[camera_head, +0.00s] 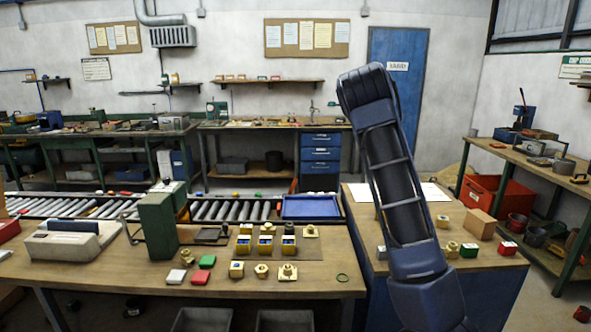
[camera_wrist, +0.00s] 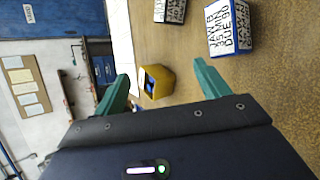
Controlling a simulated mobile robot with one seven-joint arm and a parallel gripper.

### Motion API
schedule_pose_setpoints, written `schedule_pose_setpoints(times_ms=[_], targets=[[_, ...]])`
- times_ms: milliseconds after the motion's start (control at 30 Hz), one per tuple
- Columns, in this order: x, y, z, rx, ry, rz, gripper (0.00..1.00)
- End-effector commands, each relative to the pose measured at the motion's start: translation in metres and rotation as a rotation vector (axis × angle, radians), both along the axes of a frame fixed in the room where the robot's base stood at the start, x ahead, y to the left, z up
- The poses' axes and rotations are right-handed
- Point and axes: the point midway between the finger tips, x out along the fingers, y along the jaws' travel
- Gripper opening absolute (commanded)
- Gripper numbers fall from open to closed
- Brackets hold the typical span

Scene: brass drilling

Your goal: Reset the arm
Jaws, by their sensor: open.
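My arm (camera_head: 395,175) is dark blue and rises steeply in front of the right-hand wooden bench in the head view. Its gripper cannot be made out there. In the wrist view my gripper (camera_wrist: 160,70) shows two teal fingers spread well apart, with nothing held between them. A brass block with a blue-lined hole (camera_wrist: 157,82) lies beyond, seen between the fingertips on the wooden top. It looks apart from both fingers.
A blue-edged block with printed text (camera_wrist: 229,28) sits near the right finger. The right-hand bench (camera_head: 465,262) carries brass parts, a cardboard box (camera_head: 479,224) and a red-and-white block (camera_head: 507,247). The left bench (camera_head: 325,285) holds brass fittings before a blue tray (camera_head: 310,207) and rollers.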

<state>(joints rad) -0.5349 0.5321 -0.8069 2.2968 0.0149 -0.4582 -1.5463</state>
Motion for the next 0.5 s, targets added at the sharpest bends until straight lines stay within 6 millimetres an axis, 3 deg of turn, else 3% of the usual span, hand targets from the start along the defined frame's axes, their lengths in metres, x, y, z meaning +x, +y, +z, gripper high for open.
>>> schedule_pose_setpoints(times_ms=[500], targets=[[-0.066,0.039,0.052,0.547,0.016,-0.293,0.74]])
